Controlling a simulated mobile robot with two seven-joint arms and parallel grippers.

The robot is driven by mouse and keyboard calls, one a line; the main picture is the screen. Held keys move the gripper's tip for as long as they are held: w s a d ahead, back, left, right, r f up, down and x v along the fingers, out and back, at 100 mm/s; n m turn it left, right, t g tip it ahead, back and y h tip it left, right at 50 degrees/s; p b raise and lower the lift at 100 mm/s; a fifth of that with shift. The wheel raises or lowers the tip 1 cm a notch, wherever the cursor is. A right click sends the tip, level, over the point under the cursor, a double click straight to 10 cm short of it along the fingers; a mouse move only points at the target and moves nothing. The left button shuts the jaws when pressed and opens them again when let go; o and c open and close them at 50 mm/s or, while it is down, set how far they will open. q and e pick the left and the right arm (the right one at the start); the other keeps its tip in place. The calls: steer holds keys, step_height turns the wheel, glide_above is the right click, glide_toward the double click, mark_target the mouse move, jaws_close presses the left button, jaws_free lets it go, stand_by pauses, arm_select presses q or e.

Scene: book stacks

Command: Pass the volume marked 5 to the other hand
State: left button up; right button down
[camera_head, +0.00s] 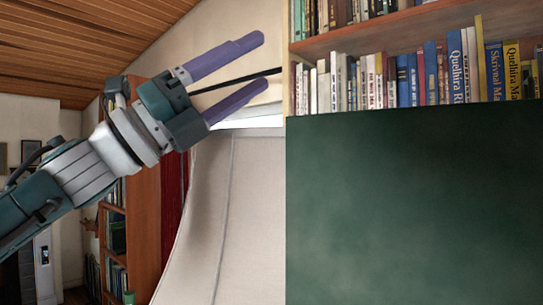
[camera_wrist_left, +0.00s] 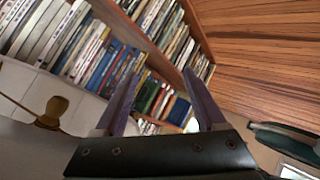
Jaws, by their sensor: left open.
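My left gripper (camera_head: 271,60) reaches in from the left in the head view, with its two purple fingers spread apart and pointing right and slightly up. It also shows in the left wrist view (camera_wrist_left: 159,62), with no book between its fingers. A thin dark line crosses between the fingers in the head view; I cannot tell what it is. I cannot make out a volume marked 5 in either view. My right gripper does not show.
A wooden shelf with several upright books (camera_head: 420,75) is at the upper right. A large dark green panel (camera_head: 415,205) fills the space below it. A tall wooden bookcase (camera_head: 146,220) and a pale curtain (camera_head: 250,220) stand behind my left arm.

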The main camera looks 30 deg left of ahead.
arm_select(q)
steer(key=s+d+f+m+g+h, duration=0.4)
steer(key=d+f+m+g, duration=0.1)
steer(key=m+g, duration=0.7)
steer(key=m+g+y, duration=0.3)
steer(key=m+g, duration=0.4)
steer(key=g, duration=0.1)
glide_toward(415, 157)
steer(key=d, duration=1)
steer(key=shift+w+d, duration=0.1)
steer(key=shift+w, duration=0.3)
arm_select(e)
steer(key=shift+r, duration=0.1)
arm_select(q)
steer(key=c, duration=1.1)
jaws_close()
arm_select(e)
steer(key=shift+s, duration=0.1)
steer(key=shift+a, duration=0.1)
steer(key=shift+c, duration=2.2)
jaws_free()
